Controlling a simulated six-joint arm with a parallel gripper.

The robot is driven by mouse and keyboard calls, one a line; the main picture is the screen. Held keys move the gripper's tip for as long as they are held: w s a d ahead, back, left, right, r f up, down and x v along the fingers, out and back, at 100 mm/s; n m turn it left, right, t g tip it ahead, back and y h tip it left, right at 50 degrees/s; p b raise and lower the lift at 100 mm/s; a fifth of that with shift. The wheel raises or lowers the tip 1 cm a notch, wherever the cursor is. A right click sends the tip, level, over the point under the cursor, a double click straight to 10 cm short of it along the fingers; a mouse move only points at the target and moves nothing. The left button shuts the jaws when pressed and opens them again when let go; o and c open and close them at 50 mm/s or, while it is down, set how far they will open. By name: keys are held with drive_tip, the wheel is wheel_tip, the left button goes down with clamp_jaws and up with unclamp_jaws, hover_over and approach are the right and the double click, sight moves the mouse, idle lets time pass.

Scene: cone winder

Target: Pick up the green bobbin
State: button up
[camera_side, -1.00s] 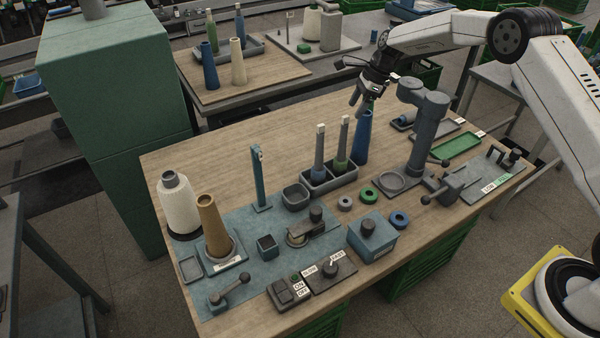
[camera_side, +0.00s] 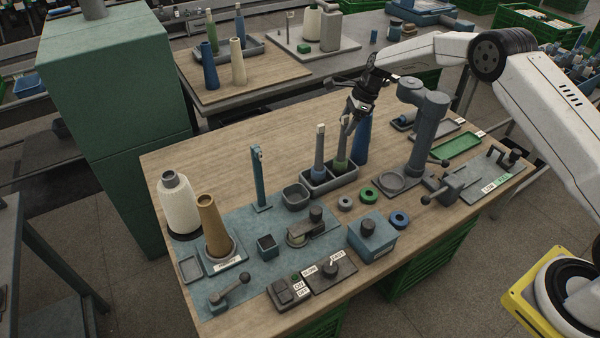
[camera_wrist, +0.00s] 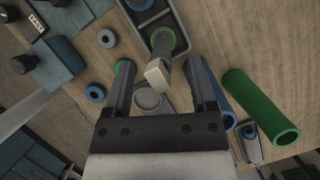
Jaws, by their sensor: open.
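The green bobbin (camera_side: 341,154) stands upright in the right part of a grey two-slot holder (camera_side: 331,183) in the side view. It has a green lower part, a grey shaft and a pale tip. My gripper (camera_side: 347,120) is at its top and hides the tip there. In the wrist view, the pale tip of the green bobbin (camera_wrist: 157,73) shows between the two fingers of my gripper (camera_wrist: 159,66), with green at its base. The fingers are apart; I see no clear contact.
A grey-shafted blue bobbin (camera_side: 319,155) stands just left in the holder. A hollow green tube (camera_wrist: 258,105) shows in the wrist view. The table's back left is clear.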

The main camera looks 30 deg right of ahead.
drive_tip(key=shift+x, duration=1)
clamp_jaws()
